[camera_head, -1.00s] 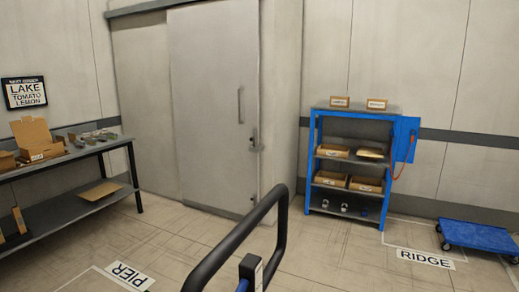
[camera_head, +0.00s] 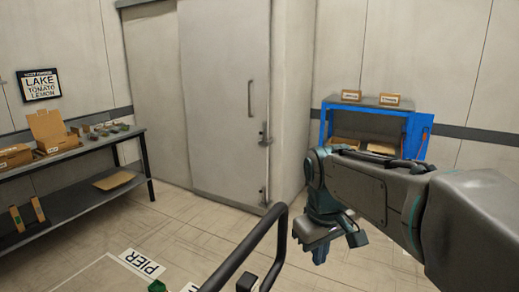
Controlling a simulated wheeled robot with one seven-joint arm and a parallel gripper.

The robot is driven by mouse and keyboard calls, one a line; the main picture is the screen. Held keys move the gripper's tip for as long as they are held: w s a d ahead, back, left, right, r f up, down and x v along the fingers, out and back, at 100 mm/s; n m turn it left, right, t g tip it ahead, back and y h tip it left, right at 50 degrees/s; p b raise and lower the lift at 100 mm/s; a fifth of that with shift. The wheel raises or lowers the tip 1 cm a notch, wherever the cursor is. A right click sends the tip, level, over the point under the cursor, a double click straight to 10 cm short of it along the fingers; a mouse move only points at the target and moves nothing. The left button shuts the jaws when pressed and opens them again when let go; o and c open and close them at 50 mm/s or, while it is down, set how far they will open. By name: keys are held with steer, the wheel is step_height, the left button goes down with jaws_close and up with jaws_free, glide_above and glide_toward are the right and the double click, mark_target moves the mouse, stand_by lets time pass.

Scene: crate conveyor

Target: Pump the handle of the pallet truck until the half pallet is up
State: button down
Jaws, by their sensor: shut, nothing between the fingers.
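The black looped handle of the pallet truck (camera_head: 243,252) rises from the bottom edge, left of my arm. My gripper (camera_head: 319,256) hangs at the end of my arm, just right of the handle in the picture. It is shut and empty, and appears apart from the handle. The body of the pallet truck and the half pallet do not show in this view.
A dark workbench (camera_head: 148,165) with boxes stands at the left. A blue shelf (camera_head: 324,124) stands behind my arm, partly hidden. A grey door (camera_head: 222,100) is at the back.

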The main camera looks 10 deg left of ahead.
steer(key=w+a+r+n+p, duration=0.3)
steer(key=a+r, duration=0.3)
steer(key=a, duration=0.2)
steer(key=w+a+r+n+g+p, duration=0.1)
steer(key=w+a+r+n+p, duration=0.3)
steer(key=a, duration=0.4)
step_height(320, 180, up, 2)
steer(key=shift+w+r+g+p, duration=0.3)
steer(key=shift+w+p, duration=0.1)
steer(key=shift+w, duration=0.4)
steer(key=shift+f, duration=0.15)
step_height(320, 180, down, 13)
steer(key=b, duration=0.1)
steer(key=s+d+f+b, duration=0.4)
steer(key=s+d+b, duration=0.2)
steer(key=d, duration=0.9)
steer(key=s+d+f+b, duration=0.4)
steer(key=s+d+b, duration=0.1)
steer(key=d, duration=1)
steer(key=s+d+f+b, duration=0.4)
steer(key=s+d+b, duration=0.2)
steer(key=d, duration=0.9)
steer(key=shift+s+d+f+b, duration=0.25)
steer(key=shift+s+d+b, duration=0.15)
steer(key=shift+b, duration=0.45)
steer(key=shift+w+a, duration=0.15)
steer(key=shift+w, duration=0.1)
